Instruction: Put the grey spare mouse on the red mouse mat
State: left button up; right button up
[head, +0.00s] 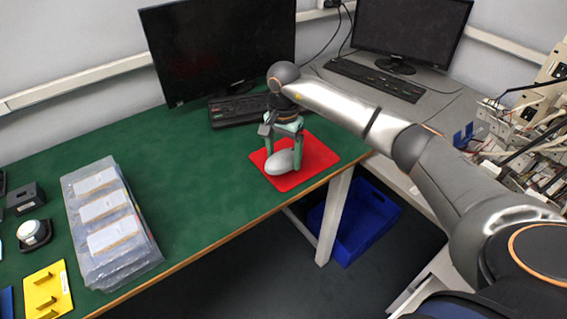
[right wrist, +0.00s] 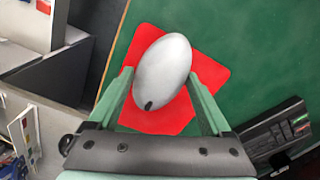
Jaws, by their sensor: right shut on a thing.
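The grey mouse (head: 280,162) is between the fingers of my right gripper (head: 282,150), over the red mouse mat (head: 318,158). In the right wrist view the mouse (right wrist: 163,70) sits between the two green fingertips of the gripper (right wrist: 160,88), with the red mat (right wrist: 210,72) behind it. The right gripper is shut on the mouse. I cannot tell whether the mouse touches the mat or is just above it. My left gripper is not in view.
A black keyboard (head: 238,110) and a monitor (head: 220,45) stand behind the mat. Plastic-wrapped pouch cells (head: 108,222) lie to the left on the green table (head: 200,190). The table's front edge is close to the mat. A blue crate (head: 362,222) is on the floor.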

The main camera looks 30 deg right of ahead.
aim_at(284, 164)
jog(key=shift+w+d+f, duration=0.1)
jog(key=shift+w+f, duration=0.05)
jog(key=shift+f, duration=1.55)
jog(key=shift+f, duration=0.25)
jog(key=o, duration=1.2)
jog(key=shift+r, duration=0.1)
notch_tip(284, 164, up, 12)
jog(key=shift+r, duration=0.15)
